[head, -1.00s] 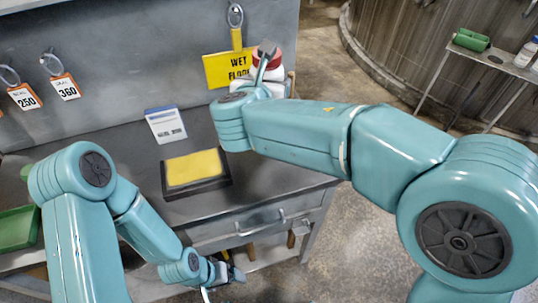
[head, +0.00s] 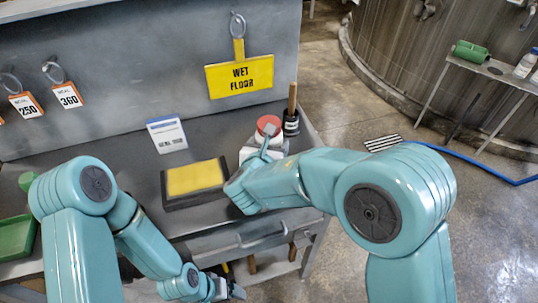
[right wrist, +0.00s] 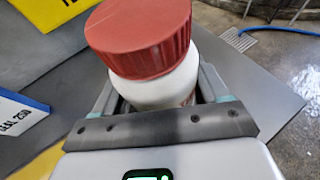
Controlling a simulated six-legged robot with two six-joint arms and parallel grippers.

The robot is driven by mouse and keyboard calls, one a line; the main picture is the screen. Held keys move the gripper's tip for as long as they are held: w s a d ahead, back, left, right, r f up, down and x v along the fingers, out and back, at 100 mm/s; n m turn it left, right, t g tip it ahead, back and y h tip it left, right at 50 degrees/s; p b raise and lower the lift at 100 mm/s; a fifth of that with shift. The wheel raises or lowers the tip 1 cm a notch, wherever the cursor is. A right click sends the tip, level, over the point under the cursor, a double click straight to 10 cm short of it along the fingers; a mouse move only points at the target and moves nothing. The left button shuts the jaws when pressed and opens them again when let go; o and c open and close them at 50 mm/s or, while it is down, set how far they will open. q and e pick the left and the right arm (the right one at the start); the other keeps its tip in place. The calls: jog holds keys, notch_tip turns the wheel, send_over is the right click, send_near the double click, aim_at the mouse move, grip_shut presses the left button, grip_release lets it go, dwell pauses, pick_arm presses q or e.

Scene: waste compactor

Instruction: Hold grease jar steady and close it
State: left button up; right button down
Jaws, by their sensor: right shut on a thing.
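The grease jar (right wrist: 165,82) is white with a ribbed red lid (right wrist: 140,36) sitting on its top; the lid looks slightly tilted in the right wrist view. In the head view the red lid (head: 269,124) shows near the right end of the bench, with part of the white jar below it. My right gripper (head: 268,142) is shut around the jar's body, below the lid. Whether the jar's base touches the bench is hidden. My left gripper (head: 230,288) is low in front of the bench, away from the jar; its finger opening is unclear.
A yellow-topped black pad (head: 193,178) and a white card (head: 166,135) are left of the jar on the grey bench (head: 120,165). A black holder (head: 291,122) with a wooden handle stands close behind the jar. A yellow wet-floor sign (head: 240,77) hangs behind.

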jog(key=shift+r, duration=0.1)
notch_tip(320, 180, down, 4)
jog(key=shift+f, duration=0.2)
jog(key=shift+r, duration=0.1)
jog(key=shift+f, duration=0.25)
jog(key=shift+c, duration=2.2)
grip_release()
jog(key=shift+b, duration=0.3)
jog(key=o, duration=0.4)
